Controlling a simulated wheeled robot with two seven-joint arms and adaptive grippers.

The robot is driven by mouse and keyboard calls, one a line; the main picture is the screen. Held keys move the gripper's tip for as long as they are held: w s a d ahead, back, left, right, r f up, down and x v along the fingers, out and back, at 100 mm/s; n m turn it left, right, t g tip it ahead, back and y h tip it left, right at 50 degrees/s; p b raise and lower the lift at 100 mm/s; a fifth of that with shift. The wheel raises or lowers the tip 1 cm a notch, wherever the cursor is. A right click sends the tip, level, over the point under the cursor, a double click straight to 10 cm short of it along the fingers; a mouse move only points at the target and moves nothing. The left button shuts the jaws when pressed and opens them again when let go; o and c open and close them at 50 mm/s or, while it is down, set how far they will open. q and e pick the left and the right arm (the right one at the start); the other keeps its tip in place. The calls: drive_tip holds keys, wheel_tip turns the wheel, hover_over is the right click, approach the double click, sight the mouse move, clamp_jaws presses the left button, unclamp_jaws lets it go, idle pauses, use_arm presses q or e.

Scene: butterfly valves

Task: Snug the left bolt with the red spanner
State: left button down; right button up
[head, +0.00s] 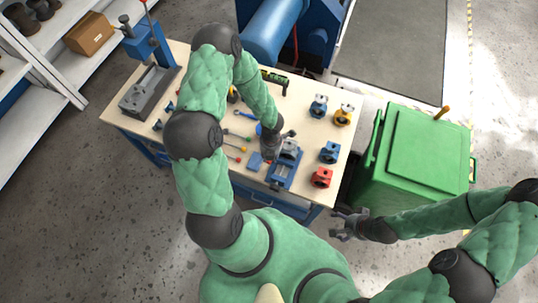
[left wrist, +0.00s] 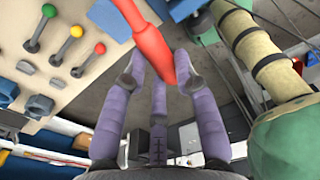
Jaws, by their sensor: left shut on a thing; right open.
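My left gripper (head: 271,150) is over the front part of the workbench, close to a blue vise (head: 283,176) with a grey part (head: 290,149) at it. In the left wrist view its purple fingers (left wrist: 163,72) are shut on the red spanner (left wrist: 150,38), whose upper end runs out of the top of the picture. I cannot make out the spanner in the head view. The left bolt cannot be made out; my gripper and arm cover part of that area. My right gripper (head: 344,226) is open and empty, off the bench's right front corner.
Levers with coloured knobs (left wrist: 76,30) are left of my gripper. A green bin (head: 412,160) stands right of the bench.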

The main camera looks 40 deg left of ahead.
use_arm(q)
drive_tip(key=shift+r+p, duration=0.65)
idle(0.3)
drive_tip(key=shift+r+p, duration=0.4)
drive_tip(key=shift+r+p, duration=2.4)
drive_tip(key=shift+r, duration=0.1)
drive_tip(key=shift+f, duration=0.15)
